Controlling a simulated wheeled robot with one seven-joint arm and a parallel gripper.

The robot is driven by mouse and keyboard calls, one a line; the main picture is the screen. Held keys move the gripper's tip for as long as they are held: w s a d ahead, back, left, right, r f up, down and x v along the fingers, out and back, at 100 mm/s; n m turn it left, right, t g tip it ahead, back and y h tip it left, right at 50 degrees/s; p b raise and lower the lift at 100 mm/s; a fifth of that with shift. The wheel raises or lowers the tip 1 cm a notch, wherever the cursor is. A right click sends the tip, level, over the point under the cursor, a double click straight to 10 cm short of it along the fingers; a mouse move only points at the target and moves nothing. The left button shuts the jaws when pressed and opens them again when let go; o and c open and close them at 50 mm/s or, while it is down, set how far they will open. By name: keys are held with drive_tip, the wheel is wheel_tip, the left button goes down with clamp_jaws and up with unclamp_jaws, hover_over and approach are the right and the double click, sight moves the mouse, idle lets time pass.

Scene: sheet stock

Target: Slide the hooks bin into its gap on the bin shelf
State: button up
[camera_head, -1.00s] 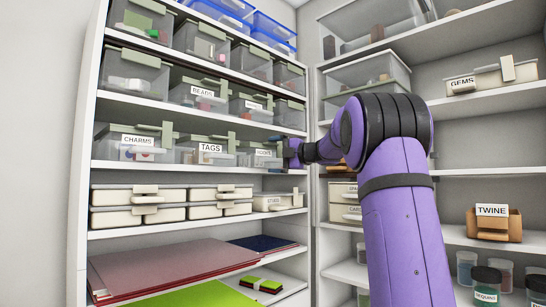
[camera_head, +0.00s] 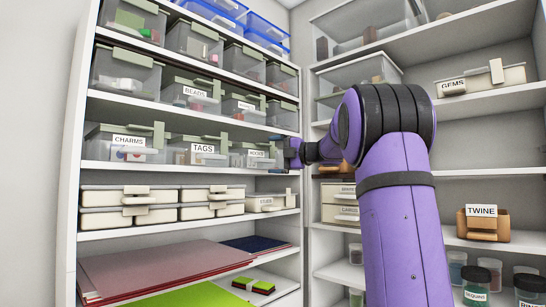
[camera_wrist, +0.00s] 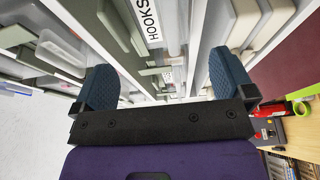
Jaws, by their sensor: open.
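The hooks bin (camera_head: 240,159) is a clear bin with a green handle and a HOOKS label. It sits on the third shelf down of the bin shelf (camera_head: 180,169), at the right end of the row, beside the tags bin (camera_head: 205,158). Its front looks about in line with its neighbours; its depth in the gap is hard to judge. My gripper (camera_head: 290,153) is just right of the bin's front. In the wrist view my gripper (camera_wrist: 165,82) is open and empty, with the HOOKS label (camera_wrist: 148,20) beyond the fingers. I cannot see any contact with the bin.
The charms bin (camera_head: 118,153) is further left on that shelf. Cream boxes (camera_head: 128,192) fill the shelf below, and the beads bin (camera_head: 190,107) is above. A side shelf with a twine box (camera_head: 482,233) stands close on the right.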

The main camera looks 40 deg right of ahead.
drive_tip(key=shift+s+d, duration=0.1)
drive_tip(key=shift+s, duration=1.45)
clamp_jaws()
idle(0.9)
drive_tip(key=shift+d+f, duration=0.1)
drive_tip(key=shift+f, duration=0.05)
drive_tip(key=shift+d+f, duration=0.35)
drive_tip(key=shift+f, duration=0.3)
drive_tip(key=shift+w, duration=0.15)
